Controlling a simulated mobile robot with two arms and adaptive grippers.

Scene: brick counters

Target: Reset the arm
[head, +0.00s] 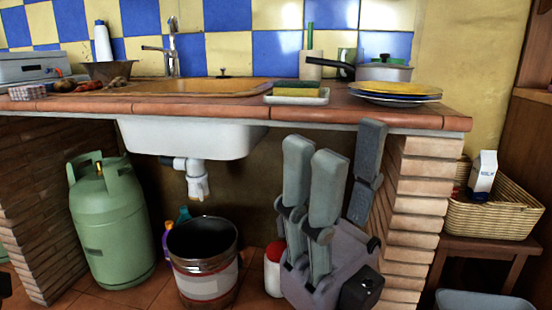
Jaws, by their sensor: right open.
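My right gripper (341,145) is in the lower middle-right of the head view, pointing up in front of the counter. Its two lighter fingers are on the left and a darker finger is on the right, spread apart. It is open, with nothing between the fingers. Its palm is in front of the space under the counter, beside the brick pillar (417,210). My left gripper is not in view.
The tiled counter (340,112) holds a sponge dish (297,96), stacked plates (395,92) and a pot (384,72). Below are a green gas cylinder (112,225) and a metal bucket (203,262). A wicker basket (490,218) with a milk carton (482,175) stands right.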

